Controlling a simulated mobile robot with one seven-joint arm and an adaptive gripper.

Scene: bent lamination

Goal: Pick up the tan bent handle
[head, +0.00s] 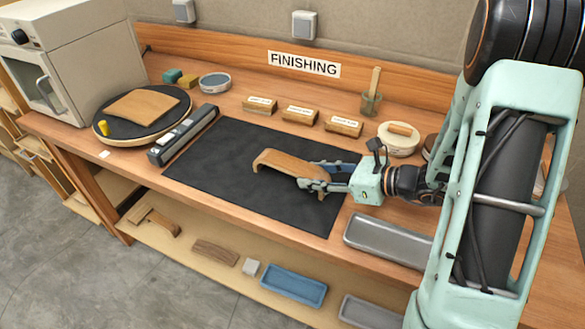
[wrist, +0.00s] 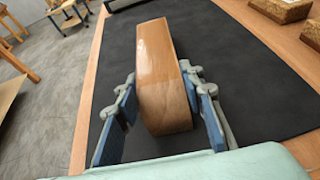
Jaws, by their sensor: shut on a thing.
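The tan bent handle (head: 284,164) is a curved wooden piece over the right part of the black mat (head: 222,155). My gripper (head: 322,180) comes in from the right and is shut on the handle's right end. In the wrist view the handle (wrist: 158,60) runs away from me between the fingers, with my gripper (wrist: 165,105) on both its sides. The handle's curved left end reaches down toward the mat in the head view. I cannot tell whether it touches the mat.
A grey tray (head: 388,240) lies at the bench's front right. A dark bar-shaped device (head: 184,135) borders the mat's left side. Several labelled wooden blocks (head: 300,116) and a round white container (head: 398,139) stand behind the mat. The mat's left and middle are clear.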

